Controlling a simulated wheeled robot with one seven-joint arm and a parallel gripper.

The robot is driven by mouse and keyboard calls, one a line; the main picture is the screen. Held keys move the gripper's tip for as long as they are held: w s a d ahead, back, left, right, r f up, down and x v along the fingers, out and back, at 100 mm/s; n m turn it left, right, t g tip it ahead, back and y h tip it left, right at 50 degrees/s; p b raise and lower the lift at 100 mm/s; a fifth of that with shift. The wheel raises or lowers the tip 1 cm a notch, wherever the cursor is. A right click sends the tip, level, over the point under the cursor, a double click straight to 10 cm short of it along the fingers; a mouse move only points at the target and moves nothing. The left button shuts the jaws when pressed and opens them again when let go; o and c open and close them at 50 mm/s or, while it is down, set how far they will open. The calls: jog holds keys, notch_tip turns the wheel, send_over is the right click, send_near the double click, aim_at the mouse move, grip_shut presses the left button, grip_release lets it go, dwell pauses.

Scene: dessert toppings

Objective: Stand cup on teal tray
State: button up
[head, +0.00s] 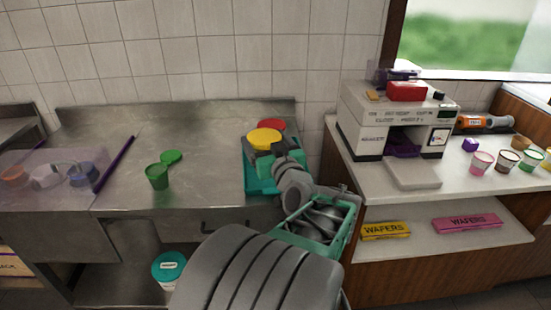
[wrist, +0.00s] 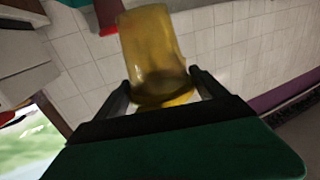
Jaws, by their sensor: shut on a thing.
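A yellow, see-through cup (wrist: 155,50) stands out between my two dark fingers in the wrist view, and my gripper (wrist: 160,85) is shut on it. In the head view the yellow cup (head: 264,138) shows as a yellow round shape just beyond my gripper (head: 276,150). The teal tray (head: 251,180) lies below it at the right end of the steel counter, partly hidden by my arm. I cannot tell whether the cup touches the tray. A red item (head: 271,125) is right behind the cup; its red edge also shows in the wrist view (wrist: 105,15).
A green cup (head: 157,177) and a green lid (head: 172,157) are on the steel counter (head: 205,170) to the left, with clear steel between them and the tray. A clear bin (head: 50,190) and a purple stick (head: 115,163) lie further left. A white machine (head: 390,115) stands right.

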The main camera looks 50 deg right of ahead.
jog(key=shift+w+d+f, duration=0.6)
jog(key=shift+d+f, duration=1.05)
jog(key=shift+f, duration=0.25)
jog(key=shift+w+d+f, duration=0.6)
jog(key=shift+d+f, duration=1.05)
jog(key=shift+f, duration=0.3)
jog(key=shift+w+d+f, duration=0.6)
jog(key=shift+d+f, duration=1.05)
jog(key=shift+f, duration=0.25)
jog(key=shift+f, duration=0.2)
jog(key=o, duration=1.3)
jog(key=shift+c, duration=0.2)
